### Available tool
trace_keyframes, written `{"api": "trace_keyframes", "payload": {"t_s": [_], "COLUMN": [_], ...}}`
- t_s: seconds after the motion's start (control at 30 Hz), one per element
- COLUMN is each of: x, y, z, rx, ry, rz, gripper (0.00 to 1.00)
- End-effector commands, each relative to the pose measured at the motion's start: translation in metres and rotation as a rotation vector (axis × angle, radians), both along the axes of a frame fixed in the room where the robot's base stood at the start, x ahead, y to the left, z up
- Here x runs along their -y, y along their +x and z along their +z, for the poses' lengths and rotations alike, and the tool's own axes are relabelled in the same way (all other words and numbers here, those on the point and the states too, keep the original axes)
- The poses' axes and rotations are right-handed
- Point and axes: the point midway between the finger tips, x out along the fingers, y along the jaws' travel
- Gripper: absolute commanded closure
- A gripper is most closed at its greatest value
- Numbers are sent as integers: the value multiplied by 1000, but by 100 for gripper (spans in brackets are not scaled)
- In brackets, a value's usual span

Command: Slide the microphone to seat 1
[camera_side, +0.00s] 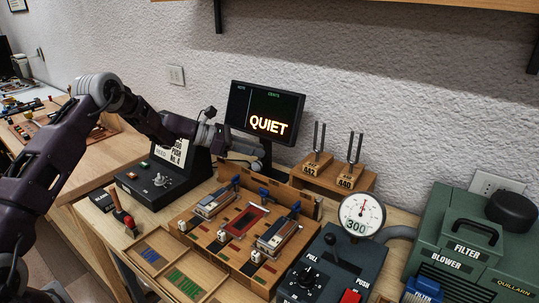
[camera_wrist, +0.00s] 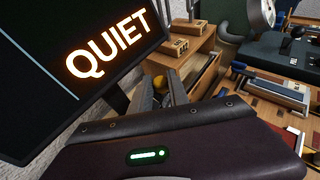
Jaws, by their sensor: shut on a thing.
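My gripper (camera_side: 258,152) is in front of the monitor's stand, above the back edge of the wooden bench box (camera_side: 205,268). In the side view the microphone is not clear behind the gripper.
A monitor (camera_side: 268,112) reading "QUIET" stands close behind my gripper. Tuning forks on a wooden shelf box (camera_side: 325,174) are to its right. A dial gauge (camera_side: 361,215), a pull/push control box (camera_side: 330,268) and a green blower (camera_side: 470,245) stand farther right.

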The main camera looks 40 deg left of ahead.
Motion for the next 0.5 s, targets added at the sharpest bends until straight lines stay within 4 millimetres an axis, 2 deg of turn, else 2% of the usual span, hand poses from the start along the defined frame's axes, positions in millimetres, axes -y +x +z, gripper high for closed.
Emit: {"api": "trace_keyframes", "payload": {"t_s": [0.03, 0.1, 0.2, 0.5], "x": [-12, -25, -35, -38], "y": [1, 1, 0, 0], "z": [1, 1, 1, 1], "rx": [3, 3, 2, 1], "ry": [1, 0, 0, 1], "rz": [4, 5, 4, 1], "gripper": [100, 100, 100, 100]}}
